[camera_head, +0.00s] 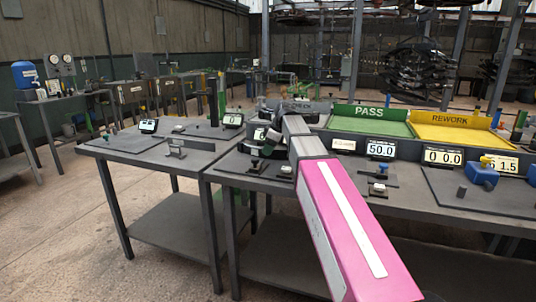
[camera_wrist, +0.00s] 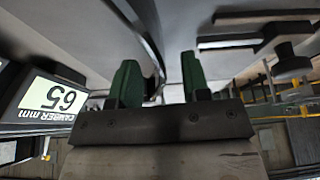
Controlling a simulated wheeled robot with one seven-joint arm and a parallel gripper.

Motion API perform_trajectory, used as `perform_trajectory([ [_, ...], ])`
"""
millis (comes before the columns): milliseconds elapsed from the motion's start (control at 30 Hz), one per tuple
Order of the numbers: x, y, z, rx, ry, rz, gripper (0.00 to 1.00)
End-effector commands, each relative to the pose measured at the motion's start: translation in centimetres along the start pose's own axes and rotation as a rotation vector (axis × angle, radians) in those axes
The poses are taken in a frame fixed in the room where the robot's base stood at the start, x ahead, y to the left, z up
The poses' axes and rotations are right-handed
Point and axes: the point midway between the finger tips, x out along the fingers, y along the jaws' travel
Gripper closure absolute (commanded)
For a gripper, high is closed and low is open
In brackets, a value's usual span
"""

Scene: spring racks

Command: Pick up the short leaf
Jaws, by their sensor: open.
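My gripper (camera_head: 262,140) is over the left part of the near bench in the head view. In the wrist view its two green-padded fingers (camera_wrist: 160,80) stand apart, open, with nothing clamped between them. A dark curved strip (camera_wrist: 148,30) runs down the wrist view towards the gap between the fingers; it looks like a leaf, but I cannot tell whether it is the short one. Its lower end is partly hidden by the fingers. In the head view my arm and gripper cover that spot, and I cannot make out a leaf there.
Dark bars and a knob (camera_wrist: 290,62) are at right. The green PASS tray (camera_head: 372,111) and yellow REWORK tray (camera_head: 455,118) stand behind my arm. A blue device (camera_head: 482,175) is on the right.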

Motion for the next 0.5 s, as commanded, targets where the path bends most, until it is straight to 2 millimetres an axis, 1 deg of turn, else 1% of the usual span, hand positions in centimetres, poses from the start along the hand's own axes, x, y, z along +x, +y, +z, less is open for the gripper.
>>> perform_trajectory([
  [33,0.8,0.0,0.0,0.0,0.0,-0.001,0.57],
  [133,1.8,0.0,0.0,0.0,0.0,0.0,0.57],
  [367,2.0,0.1,0.0,0.0,0.0,0.001,0.57],
  [467,1.9,0.1,0.0,0.0,0.0,0.001,0.86],
  [500,1.9,0.1,0.0,0.0,0.0,0.001,0.99],
])
